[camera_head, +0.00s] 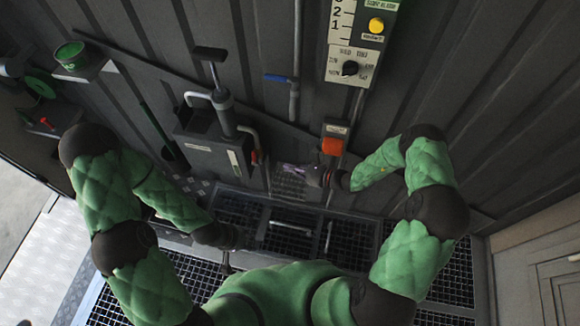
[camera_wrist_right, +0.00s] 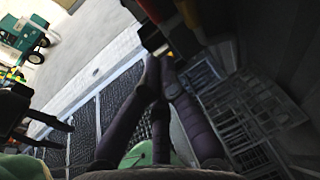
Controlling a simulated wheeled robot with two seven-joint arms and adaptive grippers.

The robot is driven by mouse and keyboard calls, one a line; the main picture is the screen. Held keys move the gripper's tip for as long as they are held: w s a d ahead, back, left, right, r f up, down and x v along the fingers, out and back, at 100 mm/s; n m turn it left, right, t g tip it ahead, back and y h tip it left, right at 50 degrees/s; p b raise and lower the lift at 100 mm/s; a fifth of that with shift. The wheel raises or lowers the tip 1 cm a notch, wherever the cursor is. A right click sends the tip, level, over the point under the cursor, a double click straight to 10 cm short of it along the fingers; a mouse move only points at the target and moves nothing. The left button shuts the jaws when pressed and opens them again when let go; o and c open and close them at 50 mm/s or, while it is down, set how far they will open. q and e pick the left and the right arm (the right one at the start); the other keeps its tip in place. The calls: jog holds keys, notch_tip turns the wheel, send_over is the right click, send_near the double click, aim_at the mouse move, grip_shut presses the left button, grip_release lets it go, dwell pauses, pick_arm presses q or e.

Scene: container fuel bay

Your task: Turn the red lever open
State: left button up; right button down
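A small red handle (camera_head: 255,157), which looks like the red lever, is on the pipe beside the dark pump box on the wall. My right gripper (camera_head: 286,168) reaches in from the right, with its tips a short way to the right of the red handle. I see no clear contact. In the right wrist view its long dark fingers (camera_wrist_right: 157,64) come together at the tips, and nothing shows clearly between them. My left gripper (camera_head: 230,250) hangs low over the grating, away from the lever. Its fingers are too dark to read.
A blue-handled valve (camera_head: 279,78) is higher on the wall. An orange-red block (camera_head: 333,146) sits on a box right of the pump (camera_head: 221,110). A panel with a yellow button (camera_head: 376,25) hangs above. A framed grating (camera_head: 350,241) lies below.

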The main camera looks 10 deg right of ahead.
jog(key=r+b+x, duration=0.1)
jog(key=b+x, duration=0.2)
jog(key=x, duration=0.8)
jog(key=shift+a+r, duration=0.1)
jog(key=shift+r, duration=0.05)
jog(key=shift+w+a+r, duration=0.25)
jog(key=shift+w+a, duration=0.05)
jog(key=shift+a, duration=0.1)
